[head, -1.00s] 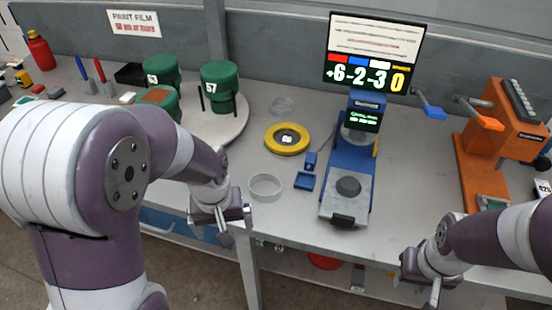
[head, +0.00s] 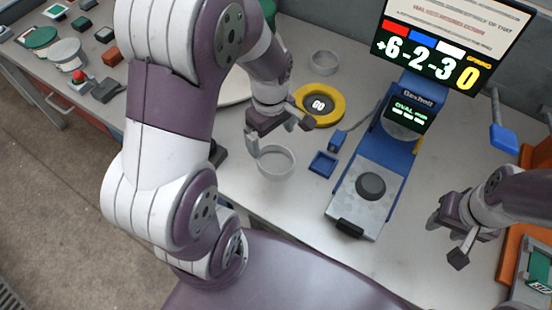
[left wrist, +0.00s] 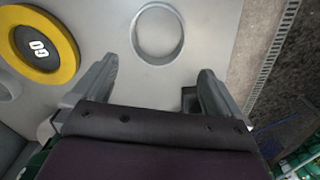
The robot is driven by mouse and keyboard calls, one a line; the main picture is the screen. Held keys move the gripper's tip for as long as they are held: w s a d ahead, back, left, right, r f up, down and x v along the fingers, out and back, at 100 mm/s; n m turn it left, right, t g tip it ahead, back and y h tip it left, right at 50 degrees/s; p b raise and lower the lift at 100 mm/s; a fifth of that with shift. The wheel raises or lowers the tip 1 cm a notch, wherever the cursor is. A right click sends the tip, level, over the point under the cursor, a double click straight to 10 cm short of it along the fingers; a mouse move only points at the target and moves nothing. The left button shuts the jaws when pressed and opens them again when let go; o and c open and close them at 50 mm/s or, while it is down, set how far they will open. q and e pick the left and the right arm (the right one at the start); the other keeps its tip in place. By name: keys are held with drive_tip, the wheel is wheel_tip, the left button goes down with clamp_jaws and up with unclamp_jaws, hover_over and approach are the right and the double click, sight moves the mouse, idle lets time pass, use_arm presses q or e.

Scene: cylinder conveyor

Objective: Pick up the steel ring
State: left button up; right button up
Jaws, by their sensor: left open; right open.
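A steel ring (head: 277,175) lies flat on the grey table near its front edge. It also shows in the left wrist view (left wrist: 158,61), just beyond the space between the fingertips. My left gripper (head: 279,135) is open and empty, its fingers just above and behind the ring in the head view. In the left wrist view my left gripper (left wrist: 157,72) has its two fingers spread wide, with nothing between them. My right gripper (head: 447,238) is open and empty at the right, over the table.
A yellow ring-shaped disc (head: 331,116) and a second grey ring (head: 323,54) lie behind. A small blue tray (head: 322,164) is right of the steel ring. A blue device (head: 360,195) with a display stands further right. A lit screen (head: 440,67) is at the back.

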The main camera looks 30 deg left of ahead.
use_arm(q)
drive_tip(key=f, duration=0.8)
drive_tip(key=shift+d+f, duration=0.15)
drive_tip(key=shift+d, duration=0.2)
drive_tip(key=shift+w+f, duration=0.25)
drive_tip(key=c, duration=0.8)
